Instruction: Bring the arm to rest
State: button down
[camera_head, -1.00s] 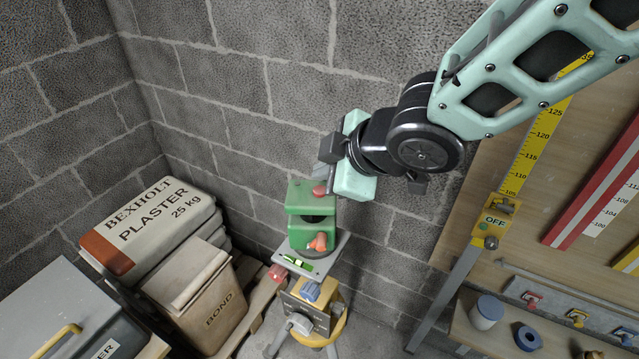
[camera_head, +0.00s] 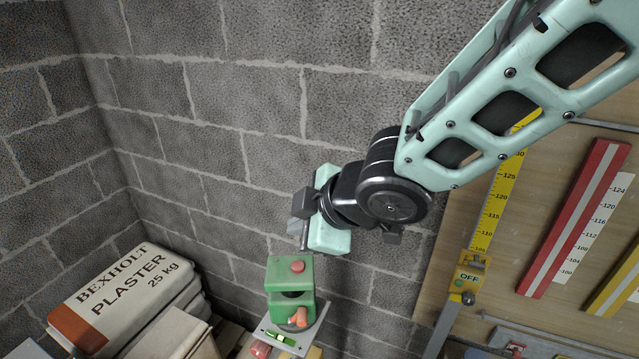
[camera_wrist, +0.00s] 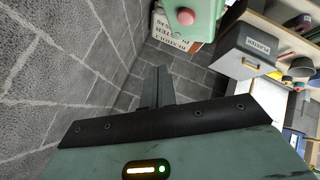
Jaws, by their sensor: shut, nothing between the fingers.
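My gripper (camera_head: 300,228) hangs in front of the grey block wall at the end of my mint-green arm. It is shut and empty; its two fingers lie together in the wrist view (camera_wrist: 158,88). Below it in the head view is a green laser-level-like device (camera_head: 290,274) with a red button (camera_head: 297,267) on top and an orange knob (camera_head: 298,317) on its front. A gap shows between the fingertips and the device.
Plaster bags (camera_head: 120,297) are stacked at the lower left. A wooden board with a yellow scale (camera_head: 494,205), an OFF box (camera_head: 468,277) and a red strip (camera_head: 575,215) stands at right. A grey box (camera_wrist: 246,50) shows in the wrist view. The wall is close behind my gripper.

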jog(key=s+d+f+m+g+h+b, duration=0.2)
jog(key=s+d+f+m+h+b, duration=0.1)
jog(key=s+d, duration=0.6)
jog(key=s+d+f+m+g+h+b, duration=0.3)
jog(key=s+d+f+m+b, duration=0.3)
jog(key=d, duration=0.5)
jog(key=s+f+m, duration=0.1)
jog(key=s+m, duration=0.1)
jog(key=s, duration=0.1)
jog(key=shift+d+m+g, duration=0.3)
jog(key=shift+m, duration=0.1)
jog(key=shift+f, duration=0.1)
